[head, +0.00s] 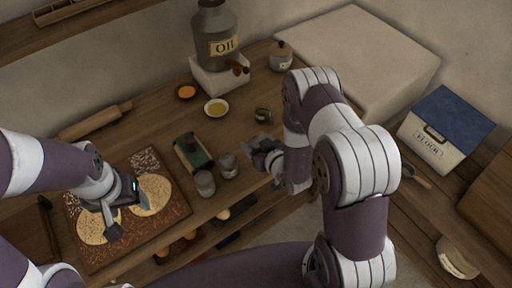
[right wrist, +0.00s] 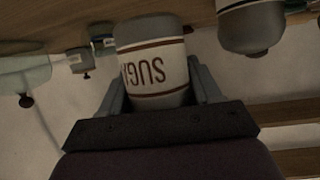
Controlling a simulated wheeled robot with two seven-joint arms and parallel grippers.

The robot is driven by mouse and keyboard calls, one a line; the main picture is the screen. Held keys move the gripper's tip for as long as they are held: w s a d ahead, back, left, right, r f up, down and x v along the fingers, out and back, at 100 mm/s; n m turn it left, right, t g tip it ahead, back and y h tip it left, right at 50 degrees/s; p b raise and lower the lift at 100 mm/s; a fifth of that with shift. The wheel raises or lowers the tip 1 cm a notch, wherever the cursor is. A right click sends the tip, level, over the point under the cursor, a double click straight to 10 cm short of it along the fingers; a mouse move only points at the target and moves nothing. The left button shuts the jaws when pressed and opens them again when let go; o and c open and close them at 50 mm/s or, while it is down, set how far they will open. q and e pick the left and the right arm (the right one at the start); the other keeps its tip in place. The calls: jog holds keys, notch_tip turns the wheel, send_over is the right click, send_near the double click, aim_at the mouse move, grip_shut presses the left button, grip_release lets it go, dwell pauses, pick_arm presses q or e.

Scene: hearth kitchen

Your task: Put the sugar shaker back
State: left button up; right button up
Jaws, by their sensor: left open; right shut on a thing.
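The sugar shaker (right wrist: 155,70) is a pale cylinder with brown bands and "SUG" lettering, upside down in the right wrist view. My right gripper (right wrist: 152,88) is shut on it, one finger on each side. In the head view my right gripper (head: 258,156) is low at the worktop's front edge, right of two grey shakers. The nearer-to-gripper one (head: 228,166) appears to be the held shaker; its label is unreadable there. Whether its base touches the wood I cannot tell. My left gripper (head: 127,208) is open and empty above the board with flatbreads.
A second grey shaker (head: 205,183) stands close by; a green-topped box (head: 193,152) is behind. A small metal cup (head: 263,115), oil can (head: 216,38), yellow bowl (head: 216,107) and rolling pin (head: 95,121) stand further back. A flour bin (head: 437,140) is at right.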

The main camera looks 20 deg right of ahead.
jog(key=shift+w+f, duration=0.8)
jog(key=shift+w, duration=0.1)
notch_tip(320, 180, down, 3)
jog(key=shift+s+a+r+p, duration=0.1)
jog(key=shift+s+a+p, duration=0.05)
jog(key=shift+p, duration=0.2)
jog(key=shift+f, duration=0.4)
jog(key=o, duration=0.7)
jog(key=shift+f, duration=0.15)
jog(key=o, duration=0.4)
